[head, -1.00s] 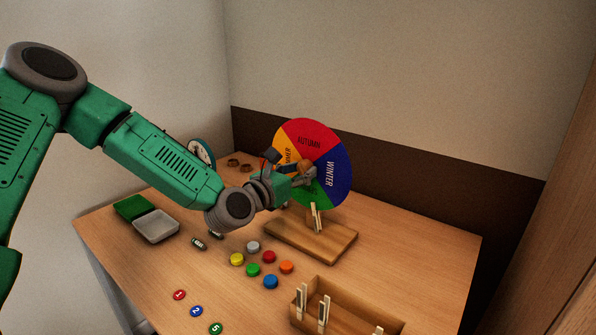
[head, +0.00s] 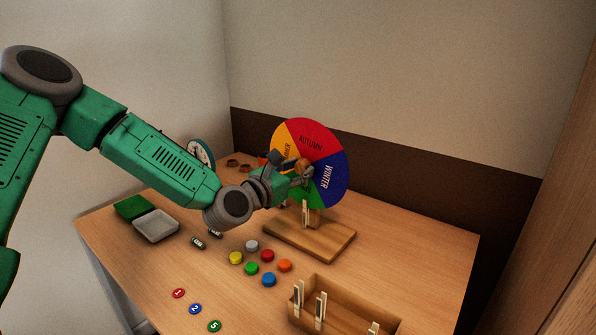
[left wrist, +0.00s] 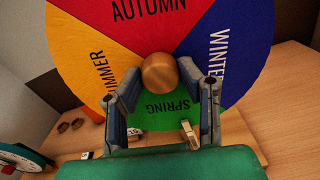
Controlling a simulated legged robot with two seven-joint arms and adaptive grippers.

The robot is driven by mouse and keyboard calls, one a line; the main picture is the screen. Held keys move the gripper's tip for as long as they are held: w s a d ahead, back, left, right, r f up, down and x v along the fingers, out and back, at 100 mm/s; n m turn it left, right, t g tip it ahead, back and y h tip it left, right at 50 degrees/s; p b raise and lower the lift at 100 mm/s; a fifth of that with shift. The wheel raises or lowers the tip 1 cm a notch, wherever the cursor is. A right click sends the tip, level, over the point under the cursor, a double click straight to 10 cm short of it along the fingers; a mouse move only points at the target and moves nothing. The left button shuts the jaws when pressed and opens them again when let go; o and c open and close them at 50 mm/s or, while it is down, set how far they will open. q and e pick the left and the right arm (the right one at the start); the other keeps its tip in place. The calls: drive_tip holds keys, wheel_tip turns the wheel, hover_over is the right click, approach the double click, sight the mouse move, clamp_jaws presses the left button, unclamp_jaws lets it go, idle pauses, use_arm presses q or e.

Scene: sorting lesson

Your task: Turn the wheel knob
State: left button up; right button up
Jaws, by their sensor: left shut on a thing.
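The season wheel (head: 332,152) stands upright on a wooden base (head: 338,246), with red AUTUMN, blue WINTER, green SPRING and yellow SUMMER sectors. Its round wooden knob (left wrist: 160,73) is at the wheel's centre; in the head view it is partly covered by my gripper. My left gripper (head: 302,170) is shut on the knob, with one finger on each side of it in the left wrist view (left wrist: 161,84). A clothespin (left wrist: 188,133) is at the lower part of the green sector. My right gripper is not in view.
Several coloured caps, among them a red one (head: 267,255), and numbered discs (head: 195,309) lie in front of the wheel. A wooden box (head: 357,306) with clothespins is at the front right. A green and grey tray (head: 156,226) and a clock (head: 201,152) are to the left.

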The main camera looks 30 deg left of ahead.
use_arm(q)
drive_tip(key=m, duration=0.4)
drive_tip(key=shift+w+r, duration=0.1)
drive_tip(key=shift+r, duration=0.2)
drive_tip(key=m, duration=0.8)
drive_tip(key=shift+d+f+m, duration=0.1)
drive_tip(key=shift+m, duration=0.2)
drive_tip(key=m, duration=0.4)
drive_tip(key=shift+f+m+p, duration=0.1)
drive_tip(key=shift+m+p, duration=0.2)
drive_tip(key=shift+p, duration=0.1)
drive_tip(key=m, duration=0.4)
drive_tip(key=shift+d+f+m+p, duration=0.1)
drive_tip(key=shift+f+m+p, duration=0.1)
drive_tip(key=shift+m+p, duration=0.15)
drive_tip(key=m, duration=0.4)
drive_tip(key=shift+f+p, duration=0.2)
drive_tip(key=shift+p, duration=0.2)
drive_tip(key=shift+s+f+m+p, duration=0.1)
drive_tip(key=shift+f+m+p, duration=0.1)
drive_tip(key=shift+m, duration=1.8)
drive_tip(key=shift+s+f+m+p, duration=0.1)
drive_tip(key=shift+m+p, duration=0.05)
drive_tip(key=shift+m, duration=1.8)
